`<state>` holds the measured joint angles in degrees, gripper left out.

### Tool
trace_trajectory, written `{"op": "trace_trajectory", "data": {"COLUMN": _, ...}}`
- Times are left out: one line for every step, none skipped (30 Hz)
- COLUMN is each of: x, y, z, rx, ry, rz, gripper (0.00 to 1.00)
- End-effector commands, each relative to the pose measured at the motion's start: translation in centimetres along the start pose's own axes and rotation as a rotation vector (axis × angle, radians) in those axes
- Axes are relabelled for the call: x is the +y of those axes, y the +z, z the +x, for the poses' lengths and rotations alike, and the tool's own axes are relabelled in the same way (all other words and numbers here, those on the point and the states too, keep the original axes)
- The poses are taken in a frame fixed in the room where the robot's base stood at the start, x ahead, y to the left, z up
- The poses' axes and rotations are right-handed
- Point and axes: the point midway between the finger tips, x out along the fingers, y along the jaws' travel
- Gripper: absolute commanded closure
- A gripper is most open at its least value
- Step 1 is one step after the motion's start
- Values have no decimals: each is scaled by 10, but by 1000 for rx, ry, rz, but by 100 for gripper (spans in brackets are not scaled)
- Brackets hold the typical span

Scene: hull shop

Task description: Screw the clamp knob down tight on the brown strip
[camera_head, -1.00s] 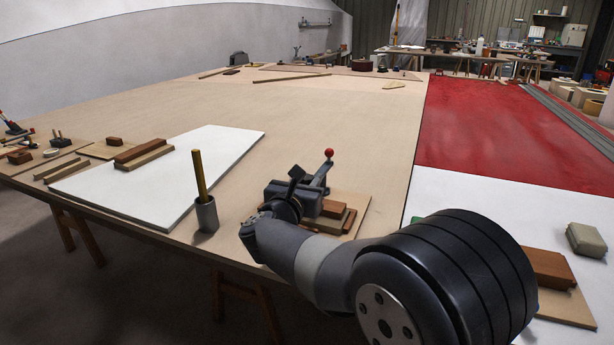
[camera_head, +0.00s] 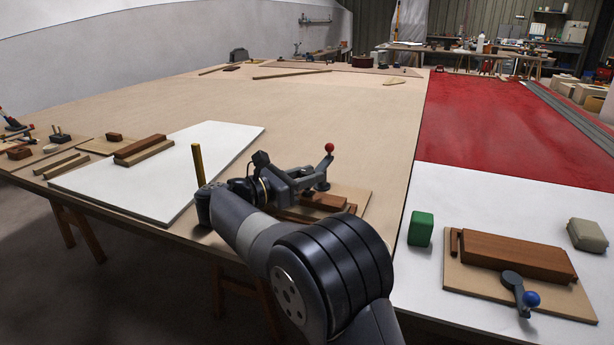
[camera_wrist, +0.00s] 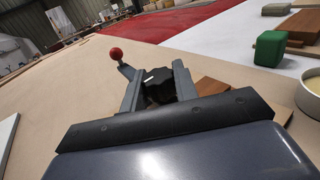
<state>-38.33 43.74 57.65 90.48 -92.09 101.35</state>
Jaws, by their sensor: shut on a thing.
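A dark clamp knob (camera_wrist: 158,88) sits between the two fingers of my gripper (camera_wrist: 156,82) in the wrist view. My gripper (camera_head: 303,178) is shut on it, low over a small wooden board (camera_head: 358,193) in the head view. A red-ball lever (camera_head: 329,148) rises just beyond the fingers; it also shows in the wrist view (camera_wrist: 116,54). The brown strip (camera_head: 326,201) lies on the board below and right of the fingers. My gripper hides much of the clamp, so I cannot tell whether the knob presses on the strip.
A green block (camera_head: 420,229) and a board with a long brown block (camera_head: 516,254) and blue-ball lever (camera_head: 531,299) stand at right. A yellow rod (camera_head: 198,165) stands upright left of my wrist. A white panel (camera_head: 205,150) lies further left.

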Motion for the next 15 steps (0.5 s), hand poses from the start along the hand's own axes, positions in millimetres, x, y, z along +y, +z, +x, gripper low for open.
{"op": "trace_trajectory", "data": {"x": 0, "y": 1, "z": 0, "rx": -1, "ry": -6, "rz": 1, "gripper": 94}}
{"op": "trace_trajectory", "data": {"x": 0, "y": 1, "z": 0, "rx": -1, "ry": -8, "rz": 1, "gripper": 94}}
{"op": "trace_trajectory", "data": {"x": 0, "y": 1, "z": 0, "rx": -1, "ry": -10, "rz": 1, "gripper": 94}}
{"op": "trace_trajectory", "data": {"x": 0, "y": 1, "z": 0, "rx": -1, "ry": -11, "rz": 1, "gripper": 94}}
{"op": "trace_trajectory", "data": {"x": 0, "y": 1, "z": 0, "rx": -1, "ry": -12, "rz": 1, "gripper": 94}}
{"op": "trace_trajectory", "data": {"x": 0, "y": 1, "z": 0, "rx": -1, "ry": -12, "rz": 1, "gripper": 94}}
{"op": "trace_trajectory", "data": {"x": 0, "y": 1, "z": 0, "rx": -2, "ry": -12, "rz": 1, "gripper": 94}}
{"op": "trace_trajectory", "data": {"x": 0, "y": 1, "z": 1, "rx": -2, "ry": -12, "rz": 1, "gripper": 94}}
{"op": "trace_trajectory", "data": {"x": 0, "y": 1, "z": 1, "rx": -2, "ry": -12, "rz": 1, "gripper": 94}}
{"op": "trace_trajectory", "data": {"x": 0, "y": 1, "z": 1, "rx": -2, "ry": -12, "rz": 1, "gripper": 94}}
{"op": "trace_trajectory", "data": {"x": 0, "y": 1, "z": 1, "rx": -2, "ry": -12, "rz": 2, "gripper": 94}}
{"op": "trace_trajectory", "data": {"x": 0, "y": 1, "z": 1, "rx": -2, "ry": -12, "rz": 2, "gripper": 94}}
{"op": "trace_trajectory", "data": {"x": 0, "y": 1, "z": 1, "rx": -2, "ry": -11, "rz": 2, "gripper": 94}}
{"op": "trace_trajectory", "data": {"x": 0, "y": 1, "z": 1, "rx": -2, "ry": -11, "rz": 2, "gripper": 94}}
{"op": "trace_trajectory", "data": {"x": 0, "y": 1, "z": 1, "rx": -2, "ry": -11, "rz": 2, "gripper": 68}}
